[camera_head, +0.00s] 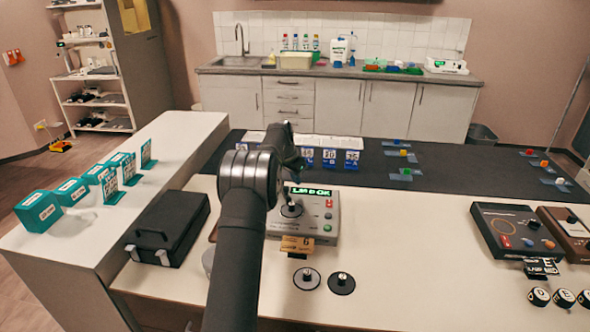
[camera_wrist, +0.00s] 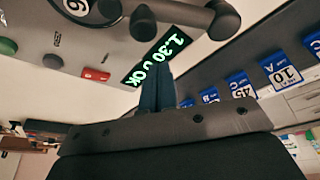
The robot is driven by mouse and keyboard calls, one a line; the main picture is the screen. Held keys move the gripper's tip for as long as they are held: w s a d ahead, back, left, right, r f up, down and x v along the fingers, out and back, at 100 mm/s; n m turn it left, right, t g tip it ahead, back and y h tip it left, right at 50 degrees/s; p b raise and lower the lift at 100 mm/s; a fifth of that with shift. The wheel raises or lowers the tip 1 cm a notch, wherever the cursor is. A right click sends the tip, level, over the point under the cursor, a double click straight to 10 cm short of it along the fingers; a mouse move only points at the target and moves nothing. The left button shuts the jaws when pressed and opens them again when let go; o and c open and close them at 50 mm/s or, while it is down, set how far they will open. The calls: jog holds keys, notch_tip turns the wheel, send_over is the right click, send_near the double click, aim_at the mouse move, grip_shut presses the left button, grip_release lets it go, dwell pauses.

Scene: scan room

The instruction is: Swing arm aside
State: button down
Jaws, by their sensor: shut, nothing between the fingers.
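My arm rises from the bottom middle of the head view, bent at its elbow joint. My gripper (camera_head: 295,165) is partly hidden by my own links there, above the back of a grey instrument (camera_head: 329,222). The instrument has a lit green display, a red and a green button and a dark round part on top. In the wrist view my gripper's dark fingers (camera_wrist: 155,88) are together and empty. They overlap the green display (camera_wrist: 156,58), which reads 1.30 OK. I cannot tell the exact gap between fingers and instrument.
A black case (camera_head: 170,228) and teal boxes (camera_head: 38,210) stand left. Blue number cards (camera_head: 329,158) stand behind the instrument on the dark mat (camera_head: 470,170). Another console (camera_head: 515,235) is right. White tabletop (camera_head: 410,260) between is clear.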

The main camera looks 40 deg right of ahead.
aim_at(284, 193)
jog(key=shift+s+a+r, duration=0.1)
jog(key=shift+s+a, duration=0.05)
jog(key=shift+a, duration=0.65)
jog(key=shift+s+a+r, duration=0.1)
jog(key=shift+a, duration=0.65)
jog(key=shift+a+m, duration=0.25)
jog(key=shift+m, duration=0.15)
jog(key=shift+w+a, duration=0.1)
jog(key=shift+w+a+f+m+g, duration=0.1)
jog(key=shift+w+a+m+g, duration=0.1)
jog(key=shift+a+m+g, duration=0.65)
jog(key=m, duration=0.1)
jog(key=w+a+m, duration=0.1)
jog(key=m, duration=0.2)
jog(key=w+a+m+g, duration=0.1)
jog(key=m, duration=0.1)
jog(key=shift+a+y, duration=0.3)
jog(key=shift+w+a, duration=0.3)
jog(key=shift+w, duration=0.15)
